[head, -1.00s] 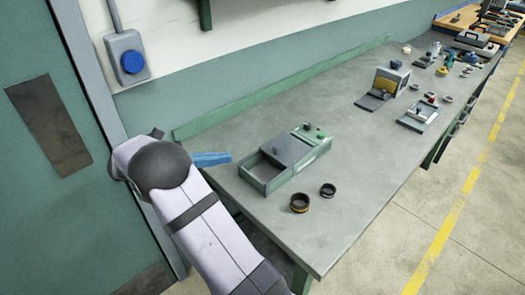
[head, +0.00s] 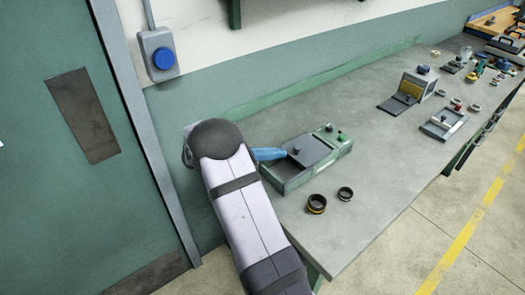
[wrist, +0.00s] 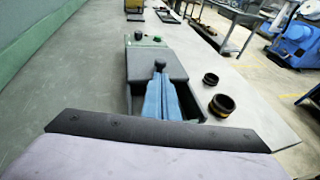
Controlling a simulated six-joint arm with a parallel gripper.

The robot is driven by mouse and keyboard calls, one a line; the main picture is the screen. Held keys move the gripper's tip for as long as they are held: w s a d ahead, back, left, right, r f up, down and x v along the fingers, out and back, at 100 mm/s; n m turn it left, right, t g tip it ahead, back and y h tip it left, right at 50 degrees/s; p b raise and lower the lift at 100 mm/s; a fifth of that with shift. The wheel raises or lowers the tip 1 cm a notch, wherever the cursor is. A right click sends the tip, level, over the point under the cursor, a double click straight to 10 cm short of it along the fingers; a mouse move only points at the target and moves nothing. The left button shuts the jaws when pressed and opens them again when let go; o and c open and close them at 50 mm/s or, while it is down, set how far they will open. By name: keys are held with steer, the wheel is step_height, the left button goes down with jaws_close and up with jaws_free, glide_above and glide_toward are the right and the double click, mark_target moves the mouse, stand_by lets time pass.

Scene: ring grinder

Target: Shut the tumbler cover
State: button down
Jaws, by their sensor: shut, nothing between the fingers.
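The tumbler is a low green box (head: 325,165) on the bench. Its flat dark grey cover (head: 318,148) carries a small black knob (head: 297,150) near the end facing my arm. The cover lies over the middle of the box. The near end of the compartment is open, and its dark inside shows beside my fingers. My gripper (head: 284,153) has blue fingers, shut and empty. In the wrist view, the fingertips (wrist: 159,72) sit right at the knob (wrist: 160,63), over the cover's near edge. I cannot tell whether they touch it.
Two dark rings, a larger one (head: 316,203) and a smaller one (head: 345,193), stand beside the box near the bench's front edge. A yellow-grey device (head: 412,88) and a small tray (head: 443,124) stand farther along. The bench between them is clear.

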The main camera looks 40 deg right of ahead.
mark_target(292, 153)
steer(key=shift+s+d+p, duration=0.2)
steer(key=shift+d, duration=0.45)
steer(key=shift+s+d+p, duration=0.15)
steer(key=shift+d, duration=0.5)
steer(key=d, duration=0.4)
steer(key=shift+b, duration=0.3)
steer(key=shift+a+r, duration=0.1)
steer(key=f+b+v, duration=0.1)
steer(key=b+v, duration=0.1)
steer(key=v, duration=1.2)
steer(key=shift+a, duration=0.15)
steer(key=shift+f, duration=0.1)
